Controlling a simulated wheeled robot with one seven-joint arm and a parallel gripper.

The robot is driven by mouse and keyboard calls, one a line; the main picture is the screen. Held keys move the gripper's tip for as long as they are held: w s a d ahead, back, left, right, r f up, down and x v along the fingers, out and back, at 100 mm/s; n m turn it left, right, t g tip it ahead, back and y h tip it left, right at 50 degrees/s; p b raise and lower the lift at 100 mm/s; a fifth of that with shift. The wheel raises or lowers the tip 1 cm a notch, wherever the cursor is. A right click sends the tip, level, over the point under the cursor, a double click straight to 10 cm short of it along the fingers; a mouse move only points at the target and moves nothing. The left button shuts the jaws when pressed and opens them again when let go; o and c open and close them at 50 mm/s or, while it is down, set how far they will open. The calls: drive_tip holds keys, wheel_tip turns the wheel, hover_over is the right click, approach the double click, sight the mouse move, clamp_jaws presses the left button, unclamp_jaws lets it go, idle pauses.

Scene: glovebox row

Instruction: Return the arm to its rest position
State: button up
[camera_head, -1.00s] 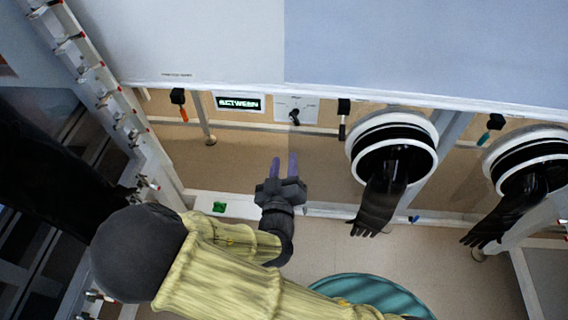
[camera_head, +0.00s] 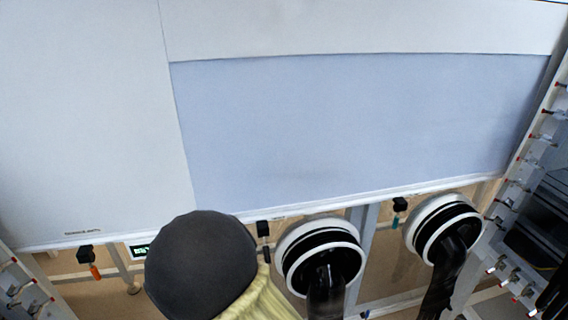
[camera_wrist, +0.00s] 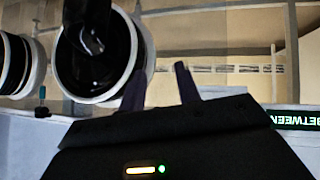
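My gripper (camera_wrist: 160,88) shows in the wrist view, with its two purple fingers apart and nothing between them. In the head view the gripper is out of sight; only my arm's dark round joint and a bit of its yellow sleeve show at the lower middle. In the wrist view a glove port (camera_wrist: 95,50) with a white ring and black glove is just left of the fingers.
Two glove ports (camera_head: 320,255) and (camera_head: 445,228) with hanging black gloves line the front. A large pale panel (camera_head: 350,120) stands above them. A display reading "BETWEEN" (camera_wrist: 292,117) is at right in the wrist view. An orange-tipped tool (camera_head: 90,262) hangs at left.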

drive_tip(key=s+d+r+m+g, duration=0.1)
drive_tip(key=s+d+r+g, duration=0.35)
drive_tip(key=d, duration=0.55)
drive_tip(key=s+d+r+m+g, duration=0.2)
drive_tip(key=s+d+r+g, duration=0.15)
drive_tip(key=d+r, duration=0.45)
wheel_tip(320, 180, up, 17)
drive_tip(key=d+p, duration=0.1)
drive_tip(key=p, duration=1.8)
drive_tip(key=shift+d+f+t, duration=0.2)
drive_tip(key=shift+d+t, duration=0.1)
drive_tip(key=shift+d, duration=0.1)
drive_tip(key=shift+s, duration=0.1)
clamp_jaws()
